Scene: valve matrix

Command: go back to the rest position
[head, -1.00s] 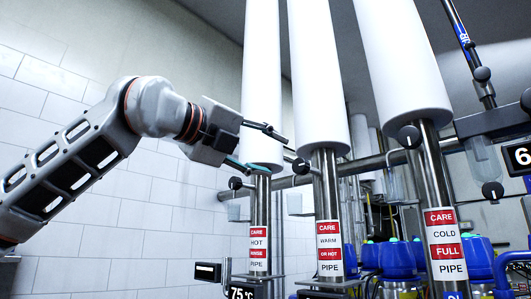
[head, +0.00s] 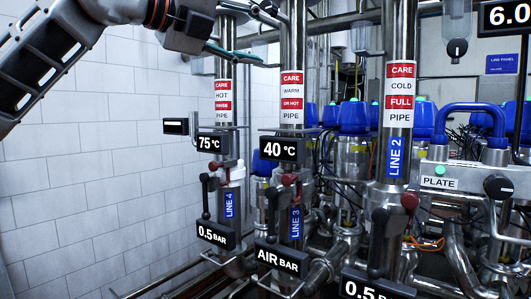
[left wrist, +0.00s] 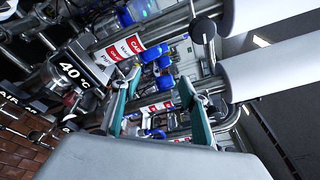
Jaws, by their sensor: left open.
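My left gripper (head: 265,40) is at the upper left of the head view, partly cut off by the top edge. Its two fingers are spread apart with nothing between them. They appear in front of the hot pipe (head: 223,65) and point toward the warm pipe (head: 292,45); I cannot tell the gap to the pipes. In the left wrist view the teal fingers (left wrist: 157,92) are apart, with pipes and labels behind them. My right gripper is not in view.
Valve levers show at line 4 (head: 206,195), line 3 (head: 271,210) and line 2 (head: 378,240). The 75 °C display (head: 210,143) and 40 °C display (head: 278,149) stick out. A white tiled wall (head: 90,180) is at the left, with open space before it.

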